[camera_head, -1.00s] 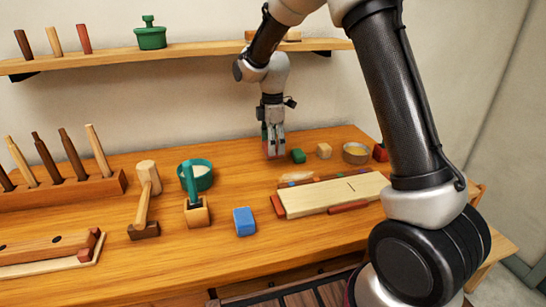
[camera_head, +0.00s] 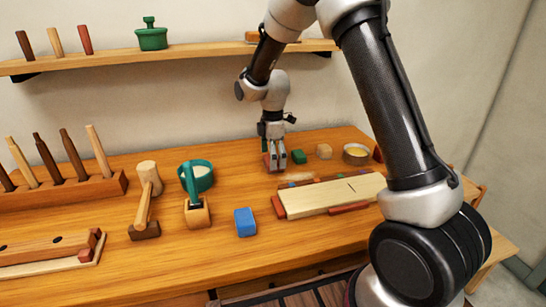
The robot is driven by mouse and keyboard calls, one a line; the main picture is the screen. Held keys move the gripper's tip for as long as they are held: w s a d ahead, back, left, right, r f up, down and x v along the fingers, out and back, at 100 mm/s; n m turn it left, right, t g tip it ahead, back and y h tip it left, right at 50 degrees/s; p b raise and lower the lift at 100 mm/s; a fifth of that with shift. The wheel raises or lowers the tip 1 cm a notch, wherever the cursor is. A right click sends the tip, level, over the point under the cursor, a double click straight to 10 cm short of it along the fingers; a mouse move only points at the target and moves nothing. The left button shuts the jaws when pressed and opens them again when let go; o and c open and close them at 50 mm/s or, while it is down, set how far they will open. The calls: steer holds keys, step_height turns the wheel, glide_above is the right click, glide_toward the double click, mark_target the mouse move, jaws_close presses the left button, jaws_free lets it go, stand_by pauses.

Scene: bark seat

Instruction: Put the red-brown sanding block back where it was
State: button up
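My gripper (camera_head: 275,167) points down just above or at the back of the wooden workbench, left of the small green block. A red-brown piece (camera_head: 267,160), which looks like the sanding block, shows between and beside its fingers. The fingers appear shut on it and hide most of it. I cannot tell whether its underside touches the bench top. Another dark red block (camera_head: 378,154) is at the far right, partly hidden behind my arm.
Right of my gripper stand the green block (camera_head: 299,157), a pale wood block (camera_head: 323,151) and a round tin (camera_head: 355,154). In front lies a pale board (camera_head: 333,195) with red-brown strips. A blue block (camera_head: 245,222), teal-handled tool (camera_head: 191,183) and mallet (camera_head: 148,192) are nearer left.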

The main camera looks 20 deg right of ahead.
steer(key=shift+r, duration=0.15)
step_height(320, 180, up, 12)
steer(key=s+d+r+m+t, duration=0.1)
steer(key=s+d+r+m, duration=0.35)
steer(key=s+r, duration=0.2)
steer(key=s+d+r+m+t, duration=0.1)
steer(key=s+d+m, duration=0.2)
steer(key=s, duration=0.6)
steer(key=s+d+r+m+t, duration=0.1)
steer(key=s+d+m, duration=0.3)
steer(key=s+m, duration=0.2)
steer(key=s+d+m+t, duration=0.1)
steer(key=s+d+m, duration=0.2)
steer(key=s, duration=0.8)
steer(key=shift+s+d+r+m, duration=0.2)
steer(key=shift+s+r+m, duration=0.15)
steer(key=shift+m, duration=0.4)
